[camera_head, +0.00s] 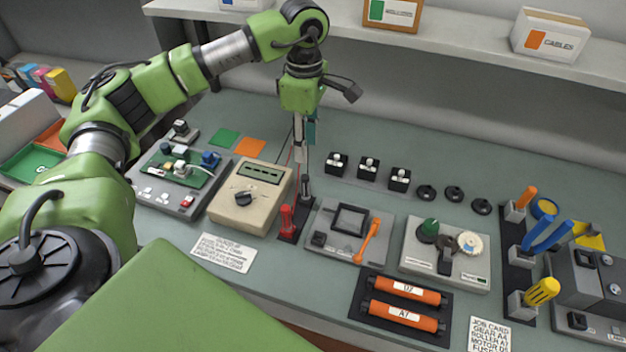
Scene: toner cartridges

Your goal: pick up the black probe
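The black probe (305,189) stands upright at the back of a small dark holder (291,233), just right of the beige meter. The red probe (287,222) stands in front of it in the same holder. My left gripper (302,167) points straight down above the black probe, with its fingertips at or just over the probe's top. The fingers look narrow from this side, so I cannot tell whether they touch or grip it. My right gripper is not in view.
The beige meter (251,196) stands close left of the probes, and a grey board with a black frame (349,231) close right. Orange rollers (405,302) lie in a dark tray in front. Black-and-white switches (368,169) line the back.

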